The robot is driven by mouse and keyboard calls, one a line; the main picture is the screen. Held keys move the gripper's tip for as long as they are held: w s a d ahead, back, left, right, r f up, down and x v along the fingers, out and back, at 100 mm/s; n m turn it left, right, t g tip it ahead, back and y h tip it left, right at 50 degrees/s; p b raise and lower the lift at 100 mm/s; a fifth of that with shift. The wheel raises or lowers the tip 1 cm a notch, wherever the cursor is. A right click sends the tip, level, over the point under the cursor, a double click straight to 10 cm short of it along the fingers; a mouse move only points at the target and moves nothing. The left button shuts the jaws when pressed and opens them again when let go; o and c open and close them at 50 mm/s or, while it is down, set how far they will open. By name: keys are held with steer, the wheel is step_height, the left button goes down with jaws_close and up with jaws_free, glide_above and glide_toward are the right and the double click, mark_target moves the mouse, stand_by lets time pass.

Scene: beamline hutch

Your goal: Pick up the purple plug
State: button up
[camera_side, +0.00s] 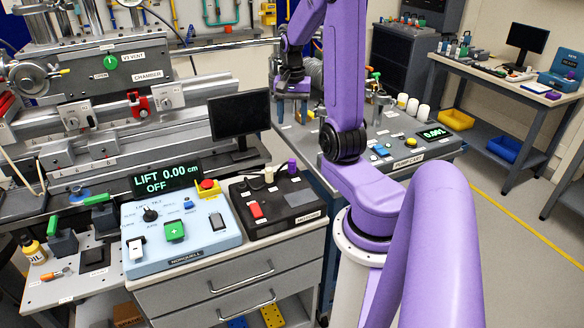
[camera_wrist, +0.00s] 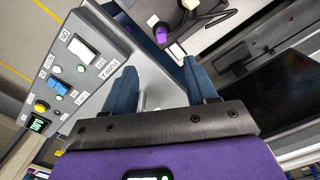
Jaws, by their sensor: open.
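The purple plug (camera_side: 292,167) stands upright near the back edge of the black box on the grey drawer cabinet. In the wrist view a small purple piece (camera_wrist: 161,35), which looks like the same plug, shows beyond my fingers near the top. My gripper (camera_side: 292,112) is behind and above the box in the side view, over the far side near the pump cart, and is apart from the plug. In the wrist view my gripper (camera_wrist: 161,82) has its two blue-grey fingers spread, with nothing held between them.
A white plug (camera_side: 268,174) stands left of the purple one. The black monitor (camera_side: 240,116) stands behind the box. The blue control box (camera_side: 180,232) is to its left. The pump cart (camera_side: 410,158) carries several white cylinders and buttons.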

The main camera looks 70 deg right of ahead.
glide_toward(292, 160)
steer(key=f, duration=0.5)
steer(key=shift+s+a+f, duration=0.25)
steer(key=shift+a, duration=0.15)
steer(key=shift+w+d+f, duration=0.15)
steer(key=shift+d+f, duration=0.05)
steer(key=shift+f, duration=1.25)
steer(key=shift+w+d+f, duration=0.1)
steer(key=shift+d+f, duration=0.05)
steer(key=shift+f, duration=1.25)
jaws_close()
